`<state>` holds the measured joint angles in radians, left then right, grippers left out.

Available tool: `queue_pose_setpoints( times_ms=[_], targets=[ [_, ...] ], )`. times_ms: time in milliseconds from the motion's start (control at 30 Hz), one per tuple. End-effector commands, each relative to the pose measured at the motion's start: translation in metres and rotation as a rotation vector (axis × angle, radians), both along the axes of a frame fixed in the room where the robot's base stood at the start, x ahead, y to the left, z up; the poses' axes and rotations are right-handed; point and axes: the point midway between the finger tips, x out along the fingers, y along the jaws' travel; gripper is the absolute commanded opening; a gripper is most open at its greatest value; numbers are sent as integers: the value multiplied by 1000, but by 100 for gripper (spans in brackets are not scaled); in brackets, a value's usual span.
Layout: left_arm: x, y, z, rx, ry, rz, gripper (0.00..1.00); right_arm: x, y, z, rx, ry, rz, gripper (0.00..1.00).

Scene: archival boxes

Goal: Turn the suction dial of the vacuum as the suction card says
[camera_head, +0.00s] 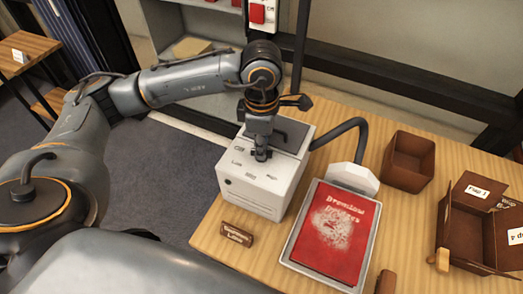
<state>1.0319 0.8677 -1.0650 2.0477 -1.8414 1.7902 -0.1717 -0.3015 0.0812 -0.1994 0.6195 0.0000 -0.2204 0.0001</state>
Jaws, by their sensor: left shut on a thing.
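The vacuum (254,182) is a white box with a dark panel on top and a dark hose, standing at the left end of the wooden table. My left gripper (261,155) points down onto its top and is shut on the suction dial, which the fingers hide. Small marks are printed on the top around the fingers, too small to read. A small brown card (237,234) with light lettering stands in front of the vacuum and looks like the suction card. Its words are too blurred to read surely. My right gripper is not in view.
A red, dusty book (336,232) lies on a grey tray right of the vacuum. The hose (345,128) arches to a white nozzle (353,176) behind it. A brown open box (408,161) and a flapped box (470,225) with labels stand farther right.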

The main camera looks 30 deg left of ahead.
Motion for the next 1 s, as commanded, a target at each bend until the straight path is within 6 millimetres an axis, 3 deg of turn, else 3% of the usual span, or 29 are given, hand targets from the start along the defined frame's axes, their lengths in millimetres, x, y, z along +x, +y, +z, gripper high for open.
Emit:
queue_pose_setpoints(
  times_ms=[100, 400, 1000],
  targets=[
    [1, 0, -4, -1, -4, 100, 0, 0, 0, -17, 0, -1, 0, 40],
    [1, 0, -2, -1, -3, 331, 0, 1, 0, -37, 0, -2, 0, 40],
    [1, 0, 1, 0, -2, 508, 0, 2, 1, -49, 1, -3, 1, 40]
  ],
)
